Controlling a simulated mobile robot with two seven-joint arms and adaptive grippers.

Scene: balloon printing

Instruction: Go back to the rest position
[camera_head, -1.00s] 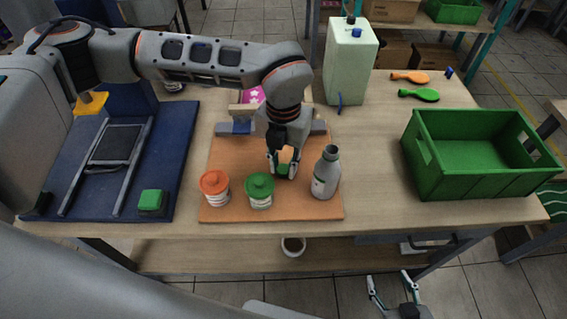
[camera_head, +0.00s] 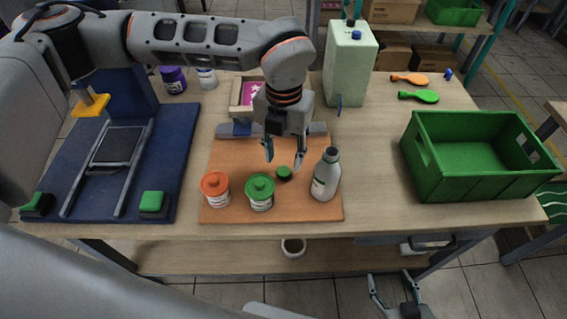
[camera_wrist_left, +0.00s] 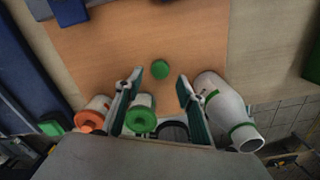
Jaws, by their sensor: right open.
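My left gripper (camera_head: 284,160) is open and empty above the orange board (camera_head: 235,155); its spread fingers also show in the left wrist view (camera_wrist_left: 159,82). A small green cap (camera_head: 284,173) lies on the board just below and in front of the fingers, apart from them; it shows in the left wrist view (camera_wrist_left: 160,69). My right gripper (camera_head: 393,288) is open and empty at the bottom, low in front of the table.
On the board stand an orange-lidded jar (camera_head: 215,189), a green-lidded jar (camera_head: 260,191) and a grey-white bottle (camera_head: 326,174). A blue press base (camera_head: 178,150) is at left, a pale green canister (camera_head: 350,65) behind, and a green crate (camera_head: 425,180) at right.

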